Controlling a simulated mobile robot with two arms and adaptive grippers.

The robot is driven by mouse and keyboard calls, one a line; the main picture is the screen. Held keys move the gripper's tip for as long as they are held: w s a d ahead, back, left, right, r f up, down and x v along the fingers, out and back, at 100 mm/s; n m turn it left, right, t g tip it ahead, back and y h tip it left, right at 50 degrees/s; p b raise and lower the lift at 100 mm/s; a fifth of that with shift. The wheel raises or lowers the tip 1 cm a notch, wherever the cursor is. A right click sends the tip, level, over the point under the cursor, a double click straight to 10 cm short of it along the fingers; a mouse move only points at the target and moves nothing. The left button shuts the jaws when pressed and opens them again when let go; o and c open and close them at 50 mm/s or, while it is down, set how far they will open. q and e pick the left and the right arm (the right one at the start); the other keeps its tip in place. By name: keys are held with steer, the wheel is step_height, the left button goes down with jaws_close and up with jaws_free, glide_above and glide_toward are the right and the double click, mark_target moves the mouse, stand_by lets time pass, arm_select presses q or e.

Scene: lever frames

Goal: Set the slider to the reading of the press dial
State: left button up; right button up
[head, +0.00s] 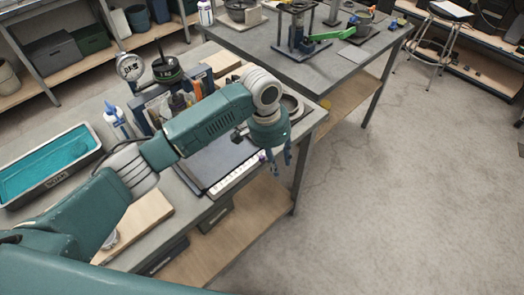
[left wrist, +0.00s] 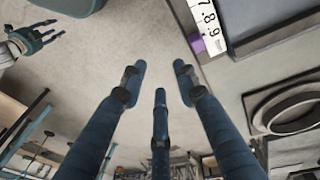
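The slider's white scale strip (head: 233,177) runs along the front edge of the near bench, with its purple knob (head: 262,156) at the right end. In the left wrist view the scale (left wrist: 208,18) shows 7, 8 and 9, and the purple knob (left wrist: 197,44) sits beside the 8–9 part. A round white dial (head: 130,66) stands at the bench's back left; its reading is too small to tell. My left gripper (head: 274,158) points down just right of the knob, open and empty, its fingers (left wrist: 160,82) apart. My right gripper (left wrist: 38,38) shows open and empty, away from the slider.
A teal-filled tray (head: 45,165) and a blue-white bottle (head: 115,118) are at the left of the bench. A ring-shaped dish (left wrist: 290,112) lies near the knob. A second bench holds a green-levered device (head: 325,37).

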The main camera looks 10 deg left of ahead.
mark_target(262, 156)
arm_select(q)
steer(key=w+a+r+y, duration=0.2)
steer(key=a+r, duration=0.3)
steer(key=r, duration=0.5)
steer(key=f+p, duration=0.2)
steer(key=f, duration=0.7)
steer(key=shift+w, duration=0.2)
steer(key=shift+f+p, duration=0.3)
steer(key=shift+f, duration=0.55)
jaws_close()
